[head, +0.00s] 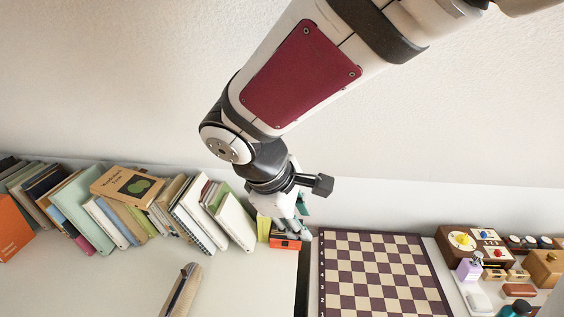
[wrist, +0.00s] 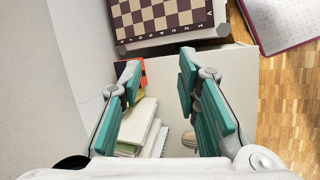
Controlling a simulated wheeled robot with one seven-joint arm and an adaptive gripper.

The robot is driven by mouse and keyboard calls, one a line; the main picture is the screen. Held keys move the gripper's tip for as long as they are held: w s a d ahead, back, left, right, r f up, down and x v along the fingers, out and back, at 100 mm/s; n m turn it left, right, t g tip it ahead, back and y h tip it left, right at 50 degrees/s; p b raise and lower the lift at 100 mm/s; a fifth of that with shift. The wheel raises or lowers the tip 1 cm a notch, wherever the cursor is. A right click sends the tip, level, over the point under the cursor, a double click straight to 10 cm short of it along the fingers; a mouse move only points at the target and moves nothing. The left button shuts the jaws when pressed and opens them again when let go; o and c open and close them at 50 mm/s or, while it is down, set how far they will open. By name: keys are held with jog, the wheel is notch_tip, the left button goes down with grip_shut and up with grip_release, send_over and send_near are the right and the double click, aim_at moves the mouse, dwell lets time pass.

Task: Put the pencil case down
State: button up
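My gripper (head: 292,228) is at the right end of the book row, close above an orange-red item (head: 285,241) with a dark patch. In the wrist view, the two teal-padded fingers of my gripper (wrist: 160,72) stand wide apart with nothing held between them. The orange-red item (wrist: 121,74) shows partly behind the left finger. A long tan-and-grey object (head: 182,290) lies on the white surface at the bottom of the head view, cut off by the frame. It may be the pencil case, but I cannot tell for certain.
A row of leaning books (head: 120,212) runs along the wall to the left. A chessboard (head: 378,270) lies right of a dark gap. A toy board (head: 468,243) and small items stand farther right. The white surface (head: 90,285) has free room before the books.

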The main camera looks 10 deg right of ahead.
jog(key=s+d+r+m+t+y, duration=0.1)
jog(key=s+d+r+m+y, duration=0.1)
jog(key=s+m, duration=0.3)
jog(key=s+d+r+m+t+y, duration=0.1)
jog(key=s+d+r+m, duration=0.3)
jog(key=s, duration=0.4)
jog(key=r+m+y, duration=0.1)
jog(key=m, duration=0.1)
jog(key=shift+s+d+r+m+y, duration=0.25)
jog(key=shift+s+d+m+y, duration=0.05)
jog(key=shift+s+d, duration=0.1)
